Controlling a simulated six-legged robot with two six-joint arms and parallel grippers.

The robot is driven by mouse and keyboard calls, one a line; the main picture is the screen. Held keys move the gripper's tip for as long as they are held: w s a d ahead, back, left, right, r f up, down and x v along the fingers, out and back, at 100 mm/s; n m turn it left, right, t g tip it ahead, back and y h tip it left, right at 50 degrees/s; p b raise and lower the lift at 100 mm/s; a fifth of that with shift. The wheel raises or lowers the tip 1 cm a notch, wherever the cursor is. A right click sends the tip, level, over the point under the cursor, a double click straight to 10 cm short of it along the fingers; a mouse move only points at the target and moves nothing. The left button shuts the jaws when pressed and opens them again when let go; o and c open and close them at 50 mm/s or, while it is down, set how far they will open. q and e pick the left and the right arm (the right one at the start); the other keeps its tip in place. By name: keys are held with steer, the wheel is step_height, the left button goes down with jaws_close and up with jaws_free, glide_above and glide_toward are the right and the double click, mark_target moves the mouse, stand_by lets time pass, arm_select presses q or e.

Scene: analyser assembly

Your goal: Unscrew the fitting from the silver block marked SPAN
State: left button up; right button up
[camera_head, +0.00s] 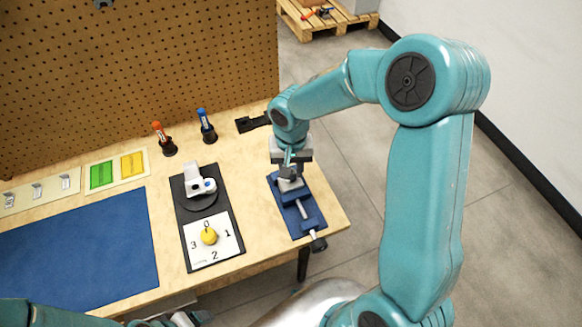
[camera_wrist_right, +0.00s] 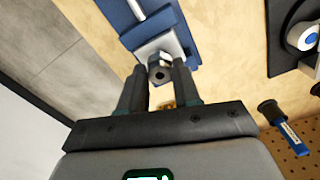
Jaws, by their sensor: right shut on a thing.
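A silver block (camera_head: 290,184) is clamped in a blue vise (camera_head: 306,222) at the table's right end. In the right wrist view the block (camera_wrist_right: 172,42) lies just beyond my fingertips; no SPAN marking is legible. My right gripper (camera_head: 289,168) points down over the block. In the wrist view my right gripper (camera_wrist_right: 160,76) is shut on a small grey fitting (camera_wrist_right: 159,73) with a dark round hole, at the block's face. I cannot tell whether the thread is still engaged. Part of my left arm shows at the bottom left; its fingertips are not seen.
Left of the vise is a black panel (camera_head: 222,219) with a white device (camera_head: 199,183) and a yellow knob (camera_head: 209,237). Orange (camera_head: 160,132) and blue (camera_head: 205,120) tools stand in holders behind. A blue mat (camera_head: 75,255) lies left. The pegboard (camera_head: 140,75) bounds the back.

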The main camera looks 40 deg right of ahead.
steer(key=shift+r+p, duration=1.1)
steer(key=shift+r, duration=0.85)
